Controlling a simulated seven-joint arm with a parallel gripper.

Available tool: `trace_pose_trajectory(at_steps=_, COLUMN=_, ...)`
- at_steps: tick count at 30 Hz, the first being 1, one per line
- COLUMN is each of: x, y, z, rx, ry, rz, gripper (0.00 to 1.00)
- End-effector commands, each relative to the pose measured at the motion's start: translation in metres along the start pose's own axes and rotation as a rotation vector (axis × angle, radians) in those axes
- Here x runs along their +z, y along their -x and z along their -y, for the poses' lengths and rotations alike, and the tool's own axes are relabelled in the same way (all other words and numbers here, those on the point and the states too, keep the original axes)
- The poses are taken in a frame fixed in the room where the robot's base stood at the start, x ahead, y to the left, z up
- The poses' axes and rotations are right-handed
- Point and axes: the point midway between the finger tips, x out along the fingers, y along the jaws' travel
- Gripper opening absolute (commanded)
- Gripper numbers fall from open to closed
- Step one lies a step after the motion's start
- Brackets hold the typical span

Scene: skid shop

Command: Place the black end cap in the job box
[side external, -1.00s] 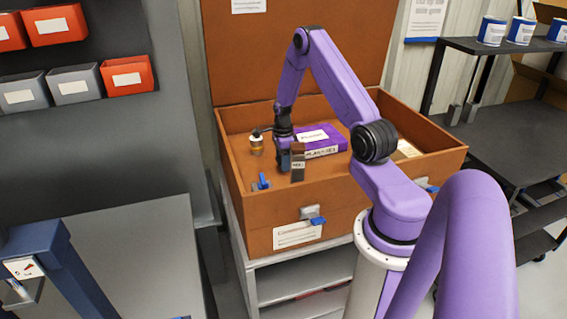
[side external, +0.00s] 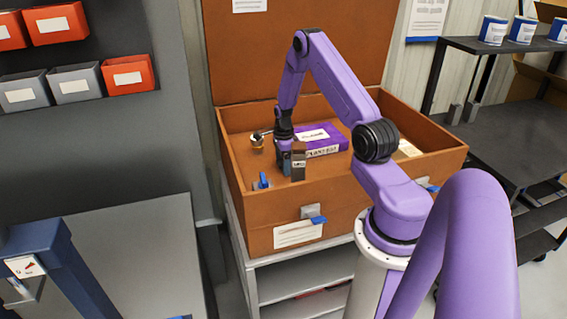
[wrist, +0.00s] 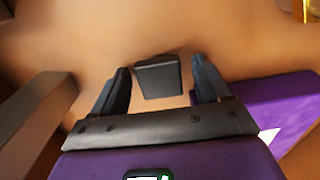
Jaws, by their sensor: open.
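The job box (side external: 268,215) is a large brown chest with its lid up, in the middle of the side view. My gripper (side external: 285,168) reaches down inside it, near its left end. In the wrist view my gripper (wrist: 160,82) is open, with one dark finger on either side of the black end cap (wrist: 158,78). The cap is a small dark block over the box's brown floor, with a visible gap to each finger. I cannot tell whether it rests on the floor. The side view does not show the cap.
A brown labelled block (side external: 298,165) stands close beside my gripper. A purple box (side external: 322,147) lies just behind it to the right. A grey table (side external: 140,250) stands at left.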

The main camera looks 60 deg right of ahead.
Motion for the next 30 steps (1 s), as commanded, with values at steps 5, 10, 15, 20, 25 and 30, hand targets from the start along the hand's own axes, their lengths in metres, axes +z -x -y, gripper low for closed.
trace_pose_trajectory(at_steps=5, x=0.0, y=0.019, z=0.001, rx=-0.003, ry=0.0, rz=0.001, gripper=0.76)
trace_pose_trajectory(at_steps=10, x=0.001, y=0.051, z=0.001, rx=-0.004, ry=0.0, rz=0.001, gripper=0.76)
trace_pose_trajectory(at_steps=15, x=0.0, y=0.083, z=0.001, rx=-0.005, ry=0.0, rz=0.001, gripper=0.76)
trace_pose_trajectory(at_steps=20, x=0.0, y=0.106, z=0.001, rx=-0.003, ry=0.0, rz=0.001, gripper=0.76)
trace_pose_trajectory(at_steps=25, x=0.001, y=0.119, z=0.0, rx=-0.001, ry=0.003, rz=0.0, gripper=0.76)
trace_pose_trajectory(at_steps=30, x=0.025, y=0.132, z=-0.012, rx=-0.004, ry=0.141, rz=0.001, gripper=0.76)
